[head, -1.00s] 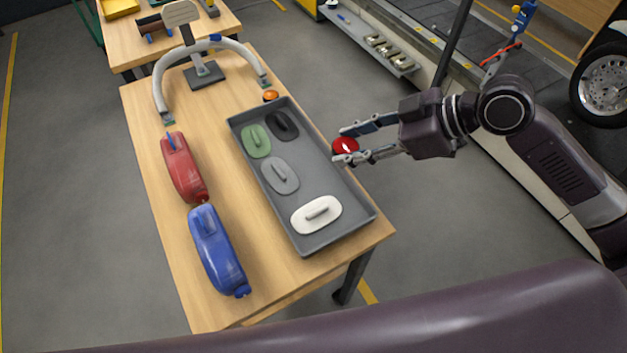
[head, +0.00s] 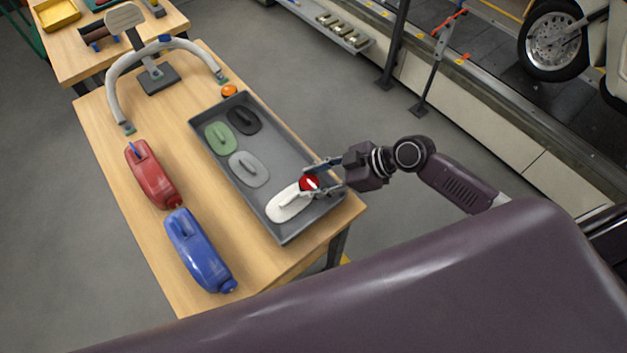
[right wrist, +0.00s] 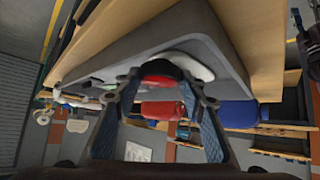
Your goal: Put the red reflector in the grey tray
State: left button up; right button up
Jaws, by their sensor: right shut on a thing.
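The red reflector (head: 309,183) is held between the fingers of my right gripper (head: 318,178), which is shut on it. In the right wrist view the reflector (right wrist: 158,81) sits between the fingertips of the right gripper (right wrist: 160,88), with the tray's wall (right wrist: 120,55) behind. Whether the reflector touches the tray or the white piece cannot be told. My left gripper is not in view.
The tray also holds green (head: 220,137), black (head: 244,119) and grey (head: 248,168) oval pieces. A red bottle (head: 152,175) and a blue bottle (head: 199,252) lie left of it. A small orange dome (head: 229,90) and a curved pale frame (head: 113,92) are at the far end.

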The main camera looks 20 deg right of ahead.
jog(key=shift+f, duration=0.6)
jog(key=o, duration=0.9)
jog(key=shift+o, duration=0.2)
jog(key=b+v, duration=0.2)
jog(key=v, duration=1)
jog(key=shift+b, duration=0.35)
